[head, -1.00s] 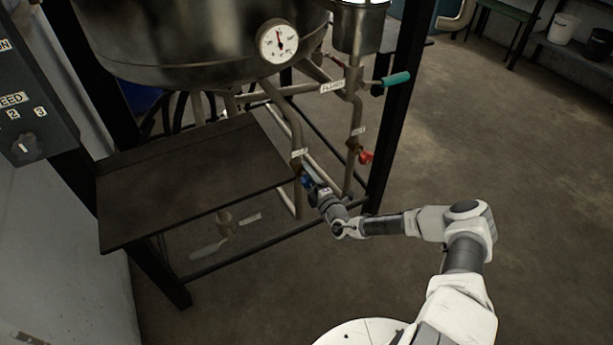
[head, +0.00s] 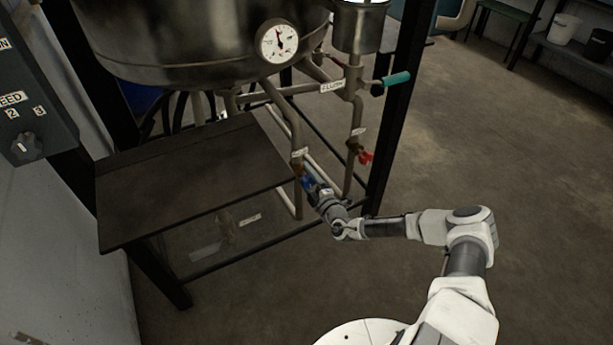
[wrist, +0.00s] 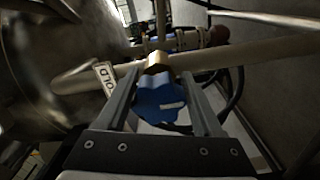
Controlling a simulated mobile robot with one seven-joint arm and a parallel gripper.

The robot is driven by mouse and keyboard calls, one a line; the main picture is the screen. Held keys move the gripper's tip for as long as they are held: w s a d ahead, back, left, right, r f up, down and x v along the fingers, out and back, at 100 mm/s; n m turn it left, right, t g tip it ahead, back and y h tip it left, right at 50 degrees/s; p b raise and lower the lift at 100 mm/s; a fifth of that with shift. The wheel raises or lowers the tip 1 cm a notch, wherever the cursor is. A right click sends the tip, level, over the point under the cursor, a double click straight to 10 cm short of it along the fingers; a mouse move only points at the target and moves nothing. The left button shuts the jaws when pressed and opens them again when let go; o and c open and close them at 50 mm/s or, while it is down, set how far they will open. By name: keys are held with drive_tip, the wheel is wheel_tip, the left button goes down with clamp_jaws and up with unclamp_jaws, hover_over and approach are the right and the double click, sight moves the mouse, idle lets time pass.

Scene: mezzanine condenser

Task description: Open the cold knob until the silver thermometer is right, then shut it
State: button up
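The cold knob (wrist: 160,103) is blue and lobed, with a white mark, in the middle of the wrist view. It sits on a brass stem below a pale pipe. A tag reading "OLD", partly cut off, is beside it. My gripper (wrist: 160,85) has one finger on each side of the knob and looks shut on it. In the head view the knob (head: 307,183) shows as a small blue patch, mostly hidden by my gripper (head: 315,190). The silver thermometer (head: 278,41) is a round white dial on the tank, its needle pointing roughly upward.
A red knob (head: 365,157) is on the pipe to the right. A teal-handled flush lever (head: 396,79) is above it. A dark shelf (head: 190,180) lies left of my gripper, and a black frame post (head: 392,120) stands right. Open floor lies further right.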

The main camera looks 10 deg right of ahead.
drive_tip(key=o, duration=0.3)
drive_tip(key=p+v, duration=0.4)
drive_tip(key=v, duration=1.3)
drive_tip(key=shift+s, duration=0.25)
